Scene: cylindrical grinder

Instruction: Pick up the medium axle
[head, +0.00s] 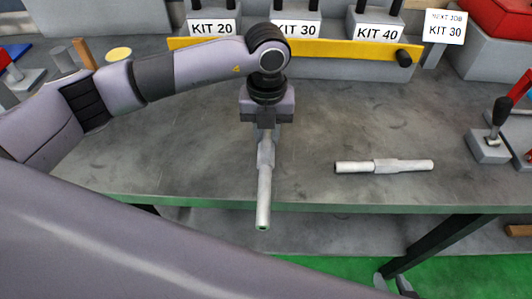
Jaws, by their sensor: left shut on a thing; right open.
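My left gripper (267,128) points down over the workbench and is shut on a pale metal stepped axle (264,195). The axle has a thicker middle section, and its near end points toward the bench's front edge. Its far end is hidden by the gripper. I cannot tell whether the axle touches the bench. A second stepped axle (385,166) lies crosswise on the bench to the right, apart from the gripper. I cannot tell for sure which of the two is the medium one. My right gripper is not in view.
A yellow bar (340,51) runs along the back, below blocks labelled KIT 20 (211,29), KIT 30 (297,30) and KIT 40 (378,33). A sign (444,28) reads "NEXT JOB KIT 30". A black-knobbed lever (498,122) stands at right. The bench (400,110) is clear around the second axle.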

